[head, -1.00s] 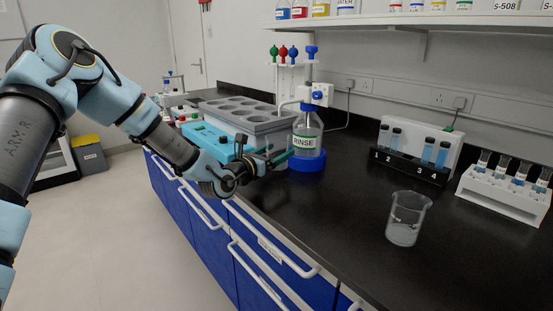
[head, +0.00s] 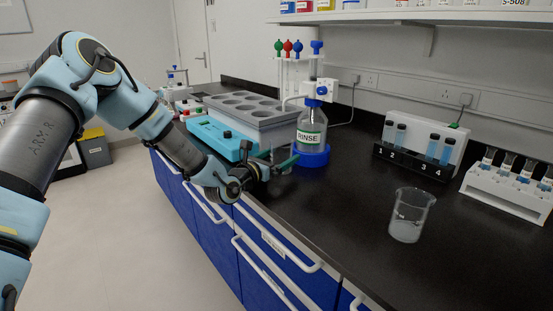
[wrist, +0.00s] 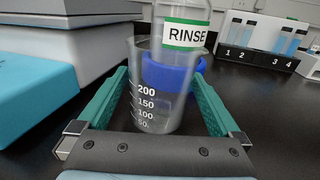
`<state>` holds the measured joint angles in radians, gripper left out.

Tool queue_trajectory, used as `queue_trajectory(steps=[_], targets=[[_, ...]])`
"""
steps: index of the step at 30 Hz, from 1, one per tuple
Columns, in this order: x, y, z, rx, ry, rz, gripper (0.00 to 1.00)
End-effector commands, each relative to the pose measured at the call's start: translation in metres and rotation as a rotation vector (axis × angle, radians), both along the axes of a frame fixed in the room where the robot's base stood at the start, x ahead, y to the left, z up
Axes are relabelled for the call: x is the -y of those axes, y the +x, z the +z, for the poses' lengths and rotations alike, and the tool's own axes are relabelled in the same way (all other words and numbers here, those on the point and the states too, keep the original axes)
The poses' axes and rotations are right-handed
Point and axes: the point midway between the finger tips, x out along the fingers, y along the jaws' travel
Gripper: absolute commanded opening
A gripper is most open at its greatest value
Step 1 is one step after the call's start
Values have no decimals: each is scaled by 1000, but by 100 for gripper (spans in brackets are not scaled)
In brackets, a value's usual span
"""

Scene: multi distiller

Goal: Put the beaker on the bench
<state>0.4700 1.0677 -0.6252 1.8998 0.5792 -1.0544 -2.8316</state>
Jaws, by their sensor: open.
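A clear beaker (wrist: 157,92) with white volume marks stands upright on the black bench (head: 340,213), in front of the rinse bottle (head: 312,130). In the wrist view it is between the two green fingers of my gripper (wrist: 163,100), with a gap on each side. My gripper (head: 278,164) is open and low over the bench edge; in the head view it partly hides this beaker (head: 282,154). A second beaker (head: 408,217) with a little pale content stands apart on the bench at the right.
The rinse bottle sits in a blue base (head: 312,157). A teal device (head: 219,138) and a grey block with round wells (head: 250,108) stand to its left. A black vial holder (head: 413,163) and a white rack (head: 508,194) are at the right. Bench between gripper and second beaker is clear.

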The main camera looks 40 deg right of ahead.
Motion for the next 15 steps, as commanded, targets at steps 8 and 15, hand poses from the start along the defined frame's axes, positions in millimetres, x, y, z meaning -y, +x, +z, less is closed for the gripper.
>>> queue_trajectory(steps=[8, 15], targets=[[-37, -5, 0, -2, 2, 3, 100], [-86, -14, 0, -1, 1, 3, 100]])
